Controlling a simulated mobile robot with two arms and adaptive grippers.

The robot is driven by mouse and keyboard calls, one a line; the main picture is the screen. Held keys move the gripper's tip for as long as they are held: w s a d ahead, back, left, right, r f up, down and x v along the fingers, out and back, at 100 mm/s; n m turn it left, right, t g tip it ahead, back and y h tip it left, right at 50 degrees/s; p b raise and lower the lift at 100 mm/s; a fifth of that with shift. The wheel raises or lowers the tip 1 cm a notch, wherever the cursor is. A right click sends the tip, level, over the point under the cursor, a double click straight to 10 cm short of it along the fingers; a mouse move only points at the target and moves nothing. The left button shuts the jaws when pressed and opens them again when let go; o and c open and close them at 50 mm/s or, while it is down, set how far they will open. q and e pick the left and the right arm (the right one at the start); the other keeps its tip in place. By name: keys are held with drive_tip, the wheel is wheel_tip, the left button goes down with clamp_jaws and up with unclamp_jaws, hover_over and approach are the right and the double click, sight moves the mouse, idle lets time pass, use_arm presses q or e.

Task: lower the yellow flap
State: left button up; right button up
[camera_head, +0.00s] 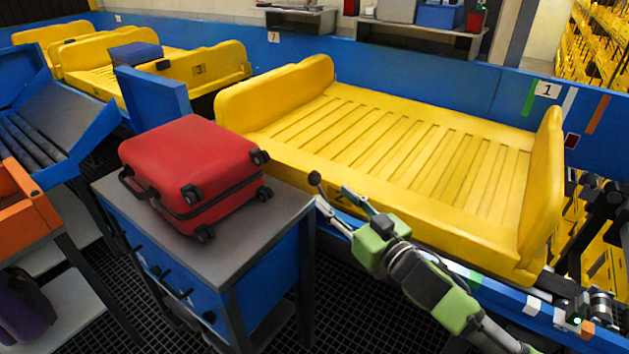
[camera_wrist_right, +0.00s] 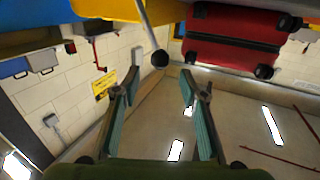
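A large yellow tray (camera_head: 400,150) sits on the blue conveyor. Its left end panel (camera_head: 275,92) and right end panel (camera_head: 543,190) stand upright. Which panel is the flap, I cannot tell for sure. A lever with a black ball knob (camera_head: 315,178) sticks up at the tray's near left edge; the knob also shows in the right wrist view (camera_wrist_right: 160,58). My right gripper (camera_head: 334,200) is open and empty beside the lever. In the wrist view its fingers (camera_wrist_right: 158,90) are spread on either side of the knob's line, not touching it. My left gripper is not in view.
A red suitcase (camera_head: 190,165) lies on a grey-topped blue stand (camera_head: 255,225) just left of the lever. A blue panel (camera_head: 150,98) stands behind it. More yellow trays (camera_head: 205,70) sit at the back left, one with a blue case (camera_head: 135,53).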

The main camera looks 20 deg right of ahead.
sight(319, 182)
drive_tip(key=b+x, duration=0.1)
drive_tip(key=x, duration=0.8)
drive_tip(key=shift+w+f+b, duration=0.1)
drive_tip(key=shift+w+b, duration=0.1)
drive_tip(key=shift+b, duration=0.15)
clamp_jaws()
